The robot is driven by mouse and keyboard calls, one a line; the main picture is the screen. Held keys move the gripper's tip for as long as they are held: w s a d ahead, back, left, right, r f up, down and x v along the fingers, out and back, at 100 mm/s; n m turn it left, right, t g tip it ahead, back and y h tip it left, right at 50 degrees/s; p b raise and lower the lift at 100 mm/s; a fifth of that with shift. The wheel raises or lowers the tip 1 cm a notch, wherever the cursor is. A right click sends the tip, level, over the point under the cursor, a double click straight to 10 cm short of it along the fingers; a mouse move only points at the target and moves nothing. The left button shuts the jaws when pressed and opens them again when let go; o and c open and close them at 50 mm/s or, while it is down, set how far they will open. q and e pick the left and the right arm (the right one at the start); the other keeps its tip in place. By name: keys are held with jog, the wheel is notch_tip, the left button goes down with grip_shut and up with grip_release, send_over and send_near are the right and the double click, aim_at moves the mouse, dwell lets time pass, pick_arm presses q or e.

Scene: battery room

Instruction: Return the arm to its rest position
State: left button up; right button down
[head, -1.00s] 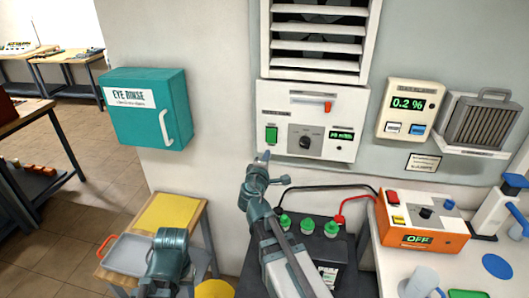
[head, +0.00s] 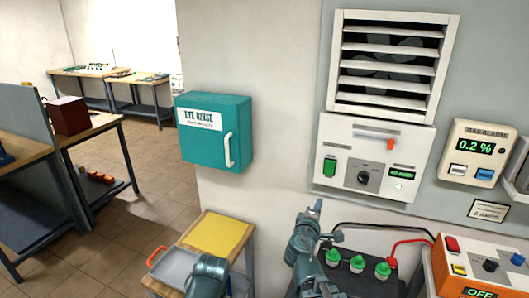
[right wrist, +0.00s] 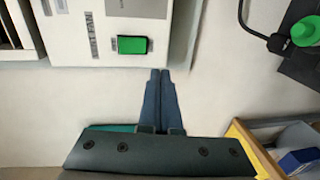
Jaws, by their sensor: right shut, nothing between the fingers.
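My right gripper (head: 317,207) is shut and empty in the head view, in front of the wall just below the white fan control panel (head: 352,190). In the right wrist view its two blue-grey fingers (right wrist: 161,74) lie together, with bare wall around them. The tips appear close to the panel's lower edge, near the green button (right wrist: 132,45); I cannot tell the exact gap. A teal link of my left arm (head: 207,275) shows at the bottom of the head view. My left gripper is out of frame.
A black battery (head: 385,288) with green caps and red and black cables stands behind my right arm. An orange power unit (head: 468,268) is at the right. A teal eye rinse box (head: 210,150) hangs left. A small table holds a yellow mat (head: 218,232) and grey tray (head: 175,268).

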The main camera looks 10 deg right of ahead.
jog(key=s+a+f+m+g+y, duration=0.2)
jog(key=s+a+f+m+g, duration=0.5)
jog(key=f, duration=0.5)
jog(key=s+a+f+g+y, duration=0.2)
jog(key=s+a+f+g, duration=0.1)
jog(key=s+a, duration=0.4)
jog(key=s+a+f+g+y, duration=0.3)
jog(key=s+a+f+g, duration=0.1)
jog(key=s+a, duration=0.3)
jog(key=shift+s+a+m, duration=0.2)
jog(key=shift+a+m, duration=0.1)
jog(key=shift+a, duration=0.35)
